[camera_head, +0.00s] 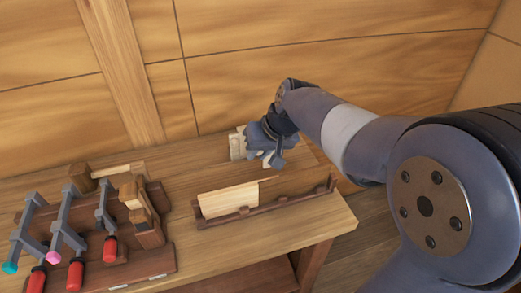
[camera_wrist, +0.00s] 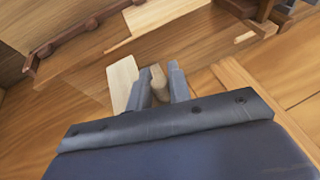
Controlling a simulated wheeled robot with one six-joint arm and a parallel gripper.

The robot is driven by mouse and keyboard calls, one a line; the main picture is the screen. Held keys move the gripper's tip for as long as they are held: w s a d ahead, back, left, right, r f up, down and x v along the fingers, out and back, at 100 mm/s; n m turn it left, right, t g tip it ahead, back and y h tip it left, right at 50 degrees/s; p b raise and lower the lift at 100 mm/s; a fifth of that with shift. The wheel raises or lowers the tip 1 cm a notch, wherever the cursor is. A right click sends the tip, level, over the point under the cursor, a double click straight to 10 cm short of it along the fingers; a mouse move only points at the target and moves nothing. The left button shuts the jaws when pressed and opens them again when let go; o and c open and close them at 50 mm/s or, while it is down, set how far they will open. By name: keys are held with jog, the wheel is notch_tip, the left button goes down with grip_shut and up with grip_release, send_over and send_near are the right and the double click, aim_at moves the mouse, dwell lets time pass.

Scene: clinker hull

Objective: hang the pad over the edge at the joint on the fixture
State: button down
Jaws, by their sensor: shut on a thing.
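My gripper (camera_head: 262,146) is over the rear of the bench, behind the fixture. It is shut on a pale wooden pad (camera_head: 237,146). In the wrist view one pale part of the pad (camera_wrist: 122,82) lies outside the left finger, and another pale part is between the fingers (camera_wrist: 157,72). The fixture (camera_head: 240,213) is a dark brown rail on the bench front. It holds a pale board (camera_head: 229,199) and a darker board (camera_head: 290,183) on edge, meeting at a joint near the middle. The pad is apart from the boards.
A dark rack (camera_head: 140,270) on the left bears several grey clamps with red handles, one with a teal tip (camera_head: 10,268) and one with a pink tip (camera_head: 54,257). Brown wooden blocks (camera_head: 150,232) stand beside them. A plank wall (camera_head: 300,60) rises behind the bench (camera_head: 335,222).

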notch_tip(320, 180, down, 18)
jog(key=b, duration=1.3)
jog(key=shift+b, duration=0.3)
jog(key=shift+f, duration=0.35)
jog(key=c, duration=1.2)
grip_release()
jog(key=shift+c, duration=0.2)
jog(key=shift+r, duration=0.15)
jog(key=v, duration=1)
jog(key=shift+d+r, duration=0.15)
jog(key=shift+r, duration=0.15)
jog(key=shift+s, duration=0.15)
jog(key=x, duration=1)
jog(key=shift+f, duration=0.15)
